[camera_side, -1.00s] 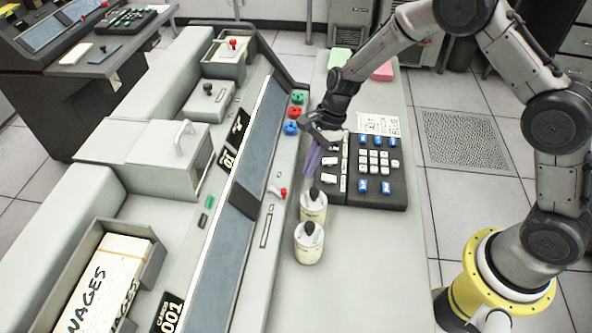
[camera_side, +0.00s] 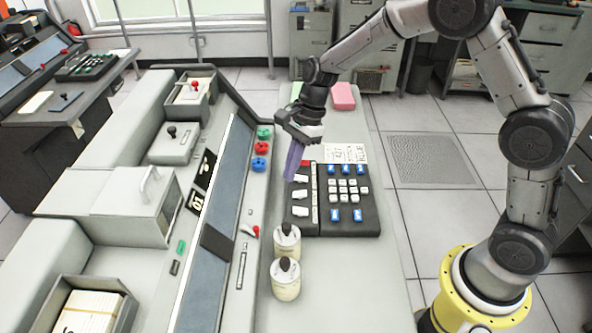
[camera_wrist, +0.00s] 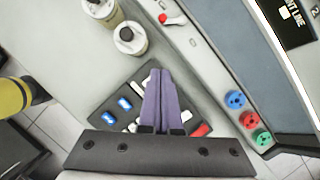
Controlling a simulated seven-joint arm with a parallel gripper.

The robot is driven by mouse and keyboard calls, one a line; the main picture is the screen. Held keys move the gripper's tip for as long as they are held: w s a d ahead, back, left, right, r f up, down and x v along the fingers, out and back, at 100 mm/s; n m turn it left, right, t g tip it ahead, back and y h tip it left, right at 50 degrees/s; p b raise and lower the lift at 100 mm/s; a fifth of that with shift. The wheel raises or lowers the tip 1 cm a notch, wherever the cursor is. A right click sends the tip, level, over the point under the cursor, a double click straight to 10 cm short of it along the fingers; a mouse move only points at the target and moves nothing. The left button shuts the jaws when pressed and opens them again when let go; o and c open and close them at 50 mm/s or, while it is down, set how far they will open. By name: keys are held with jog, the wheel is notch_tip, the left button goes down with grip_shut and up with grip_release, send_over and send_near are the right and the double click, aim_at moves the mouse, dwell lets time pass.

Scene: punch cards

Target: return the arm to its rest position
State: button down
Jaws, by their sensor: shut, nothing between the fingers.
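My gripper (camera_side: 291,172) has purple fingers that point down and are shut with nothing between them. It hangs above the left side of the dark keypad (camera_side: 345,222), near its white keys. In the wrist view the fingers (camera_wrist: 160,85) lie together over the same keypad (camera_wrist: 112,108) and hide part of it. My arm reaches in from the right and is bent, with the wrist high over the desk. I cannot tell the exact gap between fingertips and keypad.
Two cream canisters (camera_side: 286,280) with dark knobs stand in front of the keypad. The console (camera_side: 140,200) on the left has red, green and blue knobs (camera_side: 259,164) and a red lever (camera_side: 254,231). A pink block (camera_side: 342,96) lies behind. Bare desk (camera_side: 350,285) is free at the front right.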

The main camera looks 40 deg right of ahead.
jog(key=s+d+r+n+t, duration=0.1)
jog(key=s+r, duration=0.2)
jog(key=r, duration=0.3)
jog(key=s+d+r+n+t+h, duration=0.1)
jog(key=s+r+n+t, duration=0.15)
jog(key=r, duration=0.35)
jog(key=s+d+r+t, duration=0.1)
jog(key=s+r, duration=0.3)
jog(key=r, duration=0.2)
jog(key=s+d+f+n+h, duration=0.1)
jog(key=s+d+n, duration=0.2)
jog(key=s+n, duration=0.4)
jog(key=s+d+f+n+h, duration=0.1)
jog(key=s+d+n+h, duration=0.1)
jog(key=s+n, duration=0.5)
jog(key=s+d+t, duration=0.1)
jog(key=s, duration=0.3)
jog(key=shift+d+n, duration=0.15)
jog(key=shift+n, duration=0.2)
jog(key=shift+s, duration=0.1)
